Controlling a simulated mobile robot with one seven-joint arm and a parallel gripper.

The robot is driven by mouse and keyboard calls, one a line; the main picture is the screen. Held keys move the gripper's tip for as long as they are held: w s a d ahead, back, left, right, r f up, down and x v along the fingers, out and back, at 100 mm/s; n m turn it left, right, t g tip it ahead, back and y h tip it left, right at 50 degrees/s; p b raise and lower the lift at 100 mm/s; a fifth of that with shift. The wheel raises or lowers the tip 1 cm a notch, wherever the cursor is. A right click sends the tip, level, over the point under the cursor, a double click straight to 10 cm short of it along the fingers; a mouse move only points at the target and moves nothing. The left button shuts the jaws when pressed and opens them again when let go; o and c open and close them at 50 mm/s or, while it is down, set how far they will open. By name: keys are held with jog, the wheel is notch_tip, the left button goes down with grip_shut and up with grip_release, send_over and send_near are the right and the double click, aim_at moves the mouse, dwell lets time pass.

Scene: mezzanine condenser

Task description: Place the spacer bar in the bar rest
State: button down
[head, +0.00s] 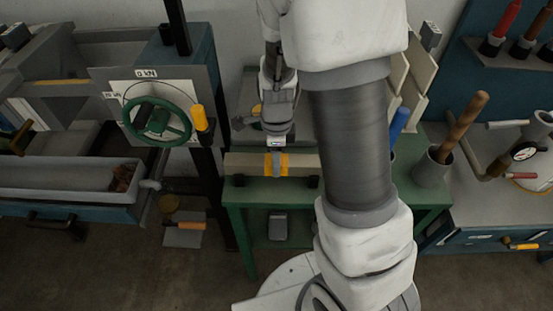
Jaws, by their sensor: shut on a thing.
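The spacer bar (243,163) is a long beige-grey bar, lying level across the front of the green table in the head view. My gripper (277,164) is above its middle, pointing down, with its tips shut on it where orange-yellow pieces show. Two dark blocks, which look like the bar rest (238,181), show under the bar's left end and its right part. I cannot tell whether the bar touches them or hangs just above. My arm hides part of the table to the right of the bar.
The green table (236,196) carries a grey cup with a wooden handle (433,165) on the right. A press with a green handwheel (157,121) stands to the left. A workbench (500,205) with tools is at the right. An orange-handled tool lies low at left.

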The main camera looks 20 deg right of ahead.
jog(key=shift+f, duration=0.1)
jog(key=shift+c, duration=1.4)
grip_release()
notch_tip(320, 180, up, 12)
jog(key=f+p, duration=0.1)
jog(key=p, duration=0.1)
jog(key=s+r+n+t, duration=0.5)
jog(key=s+r+n, duration=0.9)
jog(key=n, duration=0.7)
jog(key=shift+r+n+t, duration=0.3)
jog(key=shift+r, duration=0.65)
